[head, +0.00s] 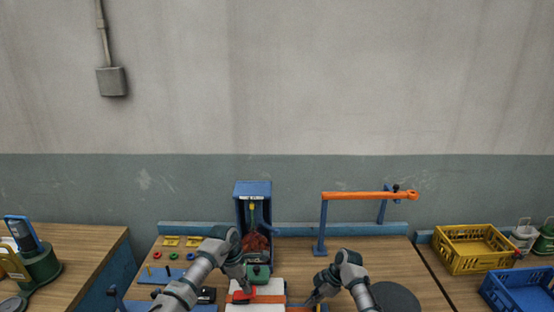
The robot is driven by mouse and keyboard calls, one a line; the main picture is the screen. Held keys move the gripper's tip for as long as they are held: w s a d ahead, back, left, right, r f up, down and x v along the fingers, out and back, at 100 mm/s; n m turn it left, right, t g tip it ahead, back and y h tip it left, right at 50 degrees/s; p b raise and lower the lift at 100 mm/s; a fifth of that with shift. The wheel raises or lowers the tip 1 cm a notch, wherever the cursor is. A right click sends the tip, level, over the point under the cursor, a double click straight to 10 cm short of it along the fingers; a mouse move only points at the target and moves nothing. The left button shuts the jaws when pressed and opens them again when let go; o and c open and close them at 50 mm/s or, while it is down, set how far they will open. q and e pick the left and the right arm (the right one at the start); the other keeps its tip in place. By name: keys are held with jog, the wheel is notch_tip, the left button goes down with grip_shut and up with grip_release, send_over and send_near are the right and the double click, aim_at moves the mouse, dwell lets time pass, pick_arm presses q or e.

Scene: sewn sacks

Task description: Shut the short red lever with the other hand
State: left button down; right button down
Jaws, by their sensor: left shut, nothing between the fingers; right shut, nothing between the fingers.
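The short red lever (241,296) shows as a small red piece at the front middle of the bench, on or beside a white sack (270,285). My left gripper (247,288) is shut, with its fingertips at or just above the red piece; I cannot tell whether they touch. My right gripper (311,301) is shut and empty, to the right of the white sack and low over the bench. The lever's mount and pivot are partly hidden by my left arm and the bottom edge of the picture.
A blue upright housing (253,188) stands behind the sack, with a green part (257,272) at its foot. An orange bar (365,195) on blue posts stands at the back right. A yellow crate (455,262) and a blue crate (520,300) are on the right table.

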pick_arm(q)
jog(key=shift+f, duration=0.1)
pick_arm(e)
jog(key=shift+d, duration=0.1)
pick_arm(q)
jog(key=shift+f, duration=0.2)
jog(key=d+v, duration=0.2)
jog(key=v, duration=0.7)
jog(key=shift+r, duration=0.25)
jog(key=shift+w+d, duration=0.1)
pick_arm(e)
jog(key=c, duration=1.9)
grip_release()
jog(key=o, duration=0.8)
pick_arm(q)
jog(key=shift+w+f, duration=0.1)
jog(key=shift+w, duration=0.05)
pick_arm(e)
jog(key=shift+w+f, duration=0.1)
jog(key=shift+f, duration=0.1)
